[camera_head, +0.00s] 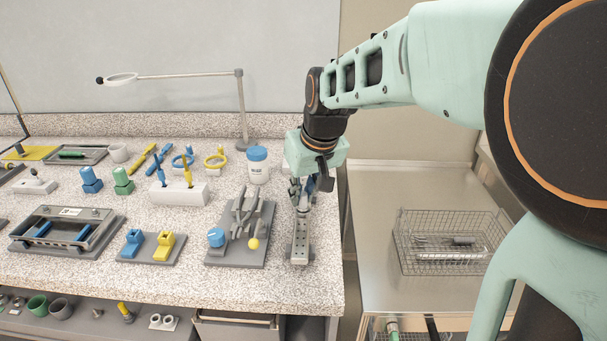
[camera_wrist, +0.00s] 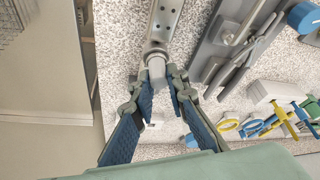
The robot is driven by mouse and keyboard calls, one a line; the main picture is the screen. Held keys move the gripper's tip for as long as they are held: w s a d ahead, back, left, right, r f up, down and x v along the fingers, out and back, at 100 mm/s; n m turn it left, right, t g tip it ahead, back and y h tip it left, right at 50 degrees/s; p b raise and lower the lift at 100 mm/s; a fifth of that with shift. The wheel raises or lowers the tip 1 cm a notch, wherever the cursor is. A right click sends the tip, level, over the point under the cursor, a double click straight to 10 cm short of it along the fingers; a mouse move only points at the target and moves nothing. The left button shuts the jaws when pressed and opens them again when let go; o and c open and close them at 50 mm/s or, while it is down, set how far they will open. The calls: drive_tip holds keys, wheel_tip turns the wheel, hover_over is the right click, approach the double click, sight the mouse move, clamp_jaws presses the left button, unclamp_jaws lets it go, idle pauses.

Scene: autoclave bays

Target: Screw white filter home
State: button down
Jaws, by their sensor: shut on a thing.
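A pale grey-white cylinder (camera_wrist: 158,74), which looks like the white filter, lies between the fingertips of my gripper (camera_wrist: 160,82) in the wrist view. Its upper end meets the end of a long grey bar with holes (camera_wrist: 166,18); I cannot tell how far it is screwed in. The blue-padded fingers are shut on it. In the head view my gripper (camera_head: 303,192) hangs at the back end of the grey bar (camera_head: 300,243), near the counter's right edge. The fingers and wrist hide the filter there.
Close left of the bar is a grey board (camera_head: 232,252) with pliers-like tools and a blue knob. A blue-lidded white bottle (camera_head: 258,172) stands behind it. Right of the counter, a wire basket (camera_head: 445,246) rests on a lower metal surface. A lamp (camera_head: 243,110) stands behind.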

drive_tip(key=shift+m, duration=0.5)
drive_tip(key=shift+h, duration=0.3)
drive_tip(key=shift+m+t+h, duration=0.3)
drive_tip(key=shift+m+h, duration=0.2)
drive_tip(key=shift+m, duration=1.2)
drive_tip(key=shift+b, duration=0.35)
drive_tip(key=shift+f+m+h+b, duration=0.1)
drive_tip(key=shift+m+h+b, duration=0.3)
drive_tip(key=shift+m, duration=0.4)
drive_tip(key=shift+d+m+h, duration=0.1)
drive_tip(key=shift+m+h, duration=0.2)
drive_tip(key=shift+m, duration=0.6)
drive_tip(key=shift+m+h+b, duration=0.5)
drive_tip(key=shift+m+h, duration=0.1)
drive_tip(key=shift+m, duration=1.1)
